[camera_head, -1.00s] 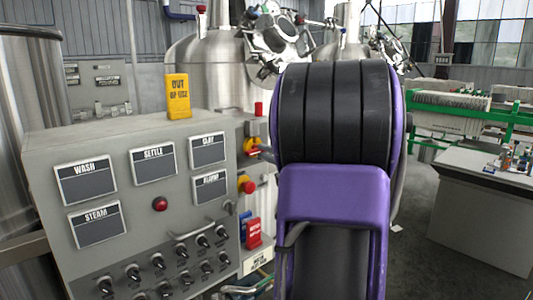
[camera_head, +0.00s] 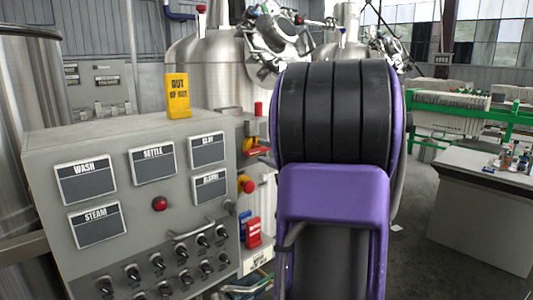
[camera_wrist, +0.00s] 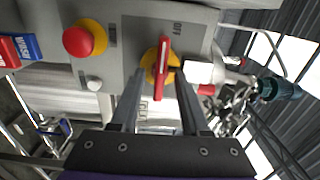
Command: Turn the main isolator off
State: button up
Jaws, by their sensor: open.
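The main isolator shows in the wrist view as a red bar handle (camera_wrist: 162,68) on a round yellow base, on a grey panel. The handle stands nearly upright in that picture, with an "OFF" label above and right of it. My gripper (camera_wrist: 161,78) is open, with one finger on each side of the handle's lower part. I cannot tell whether either finger touches it. In the head view the isolator (camera_head: 250,147) is at the right end of the control cabinet, and my purple and black arm hides most of the gripper.
A red emergency button (camera_wrist: 78,41) on yellow sits left of the isolator in the wrist view. Red and blue tags (camera_head: 252,233) hang below it in the head view. The cabinet (camera_head: 140,195) carries several switches and a yellow "out of use" sign (camera_head: 178,96) on top.

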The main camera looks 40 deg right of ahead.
jog(key=s+d, duration=0.1)
jog(key=s, duration=1.6)
jog(key=shift+s+d, duration=0.15)
jog(key=shift+d, duration=0.05)
